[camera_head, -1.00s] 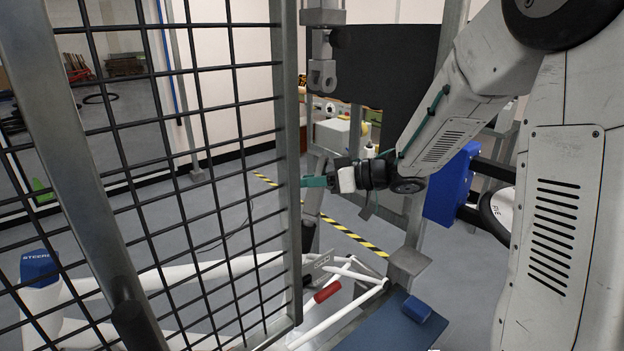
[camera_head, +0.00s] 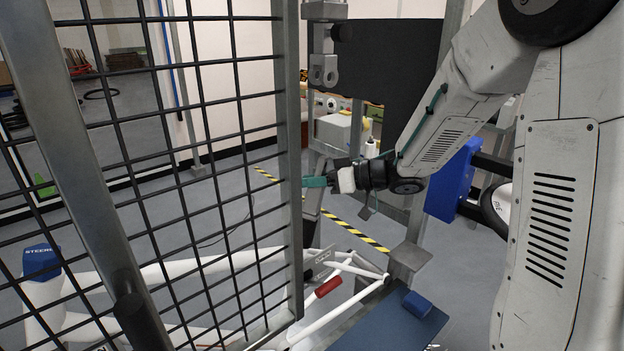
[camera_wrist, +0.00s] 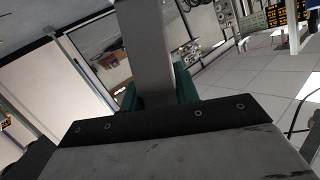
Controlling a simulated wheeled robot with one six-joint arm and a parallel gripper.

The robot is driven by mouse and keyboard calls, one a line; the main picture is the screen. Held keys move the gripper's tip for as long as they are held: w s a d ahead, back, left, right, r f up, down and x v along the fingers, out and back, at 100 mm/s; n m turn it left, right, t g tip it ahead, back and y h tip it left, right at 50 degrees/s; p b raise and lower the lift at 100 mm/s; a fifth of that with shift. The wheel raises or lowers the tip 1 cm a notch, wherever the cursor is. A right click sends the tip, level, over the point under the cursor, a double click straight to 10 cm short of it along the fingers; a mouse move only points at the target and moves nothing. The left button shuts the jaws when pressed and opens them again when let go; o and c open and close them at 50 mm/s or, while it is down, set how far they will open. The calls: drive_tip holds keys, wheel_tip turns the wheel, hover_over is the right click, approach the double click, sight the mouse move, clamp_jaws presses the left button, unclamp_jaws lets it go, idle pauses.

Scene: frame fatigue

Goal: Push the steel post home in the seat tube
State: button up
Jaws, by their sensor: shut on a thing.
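My gripper (camera_head: 314,182) reaches left from the arm, its teal fingers running up to the cage's grey upright. In the wrist view my gripper (camera_wrist: 158,90) has its teal fingers on both sides of a plain grey bar, the steel post (camera_wrist: 147,45), and is shut on it. The white bicycle frame (camera_head: 175,270) lies below and to the left, partly behind the mesh, with a blue head end (camera_head: 41,261). I cannot make out the seat tube's mouth or whether the post is in it.
A black mesh cage panel (camera_head: 215,140) with grey uprights (camera_head: 289,150) stands close on the left. A steel clevis (camera_head: 322,68) hangs above the gripper. A red-handled tool (camera_head: 328,286) and a blue-topped bench (camera_head: 390,325) are below. Open floor with striped tape (camera_head: 360,236) lies behind.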

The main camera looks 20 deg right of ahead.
drive_tip(key=shift+a+f, duration=0.1)
drive_tip(key=shift+f, duration=0.1)
drive_tip(key=o, duration=1)
drive_tip(key=v, duration=0.8)
